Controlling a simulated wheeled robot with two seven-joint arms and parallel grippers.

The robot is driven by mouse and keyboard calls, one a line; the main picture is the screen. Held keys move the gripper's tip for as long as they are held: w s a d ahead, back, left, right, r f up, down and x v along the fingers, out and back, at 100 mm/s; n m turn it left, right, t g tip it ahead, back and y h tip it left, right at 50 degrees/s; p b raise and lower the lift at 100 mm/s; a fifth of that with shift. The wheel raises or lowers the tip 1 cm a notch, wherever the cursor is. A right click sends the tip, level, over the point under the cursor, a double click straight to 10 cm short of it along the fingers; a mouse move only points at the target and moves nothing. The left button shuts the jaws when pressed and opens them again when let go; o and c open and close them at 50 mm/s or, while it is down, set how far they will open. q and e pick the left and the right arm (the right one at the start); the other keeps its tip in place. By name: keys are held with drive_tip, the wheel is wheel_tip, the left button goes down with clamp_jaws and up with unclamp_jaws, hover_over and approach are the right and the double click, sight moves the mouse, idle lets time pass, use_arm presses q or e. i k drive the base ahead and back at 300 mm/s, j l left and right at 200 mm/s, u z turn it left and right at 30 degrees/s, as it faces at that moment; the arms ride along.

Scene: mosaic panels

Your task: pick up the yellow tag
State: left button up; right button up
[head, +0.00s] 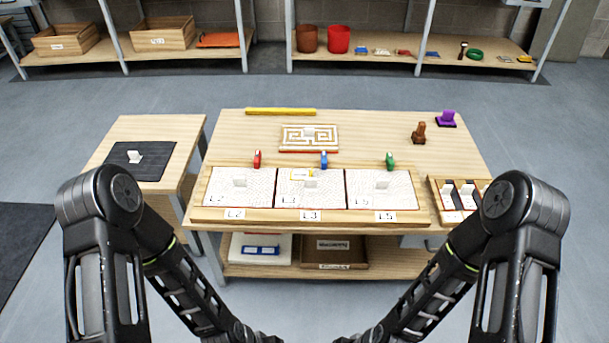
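A small white tag with a yellow edge (301,175) lies on the middle mosaic panel (292,192) in the head view, near the panel's top edge. This panel stands over the label L3 and holds a small white upright piece (310,183) just below the tag. My two arms come in from the lower left and lower right. Their forearms run down toward the bottom middle of the picture, well in front of the panels. Both grippers are cut off by the bottom edge.
A wooden frame (212,216) holds the three panels on the table (370,125). Red (257,159), blue (324,160) and green (390,161) pieces stand along its back edge. A yellow bar (281,111) lies at the table's back. A side table (160,127) stands left.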

sight(294, 175)
drive_tip(key=j+z, duration=0.15)
drive_tip(key=z, duration=0.3)
drive_tip(key=i+j+z, duration=0.1)
drive_tip(key=z, duration=0.35)
drive_tip(key=j+z, duration=0.25)
drive_tip(key=z, duration=0.2)
drive_tip(key=j+z, duration=0.15)
drive_tip(key=z, duration=0.3)
drive_tip(key=j+z, duration=0.15)
drive_tip(key=j, duration=0.25)
drive_tip(key=k+j+z, duration=0.1)
drive_tip(key=j, duration=0.25)
drive_tip(key=k+j+z, duration=0.15)
drive_tip(key=j, duration=0.2)
drive_tip(key=k+j+z, duration=0.15)
drive_tip(key=j, duration=0.25)
drive_tip(key=k+j+z, duration=0.1)
drive_tip(key=j, duration=0.25)
drive_tip(key=k+j, duration=0.15)
drive_tip(key=j, duration=0.25)
drive_tip(key=i, duration=0.45)
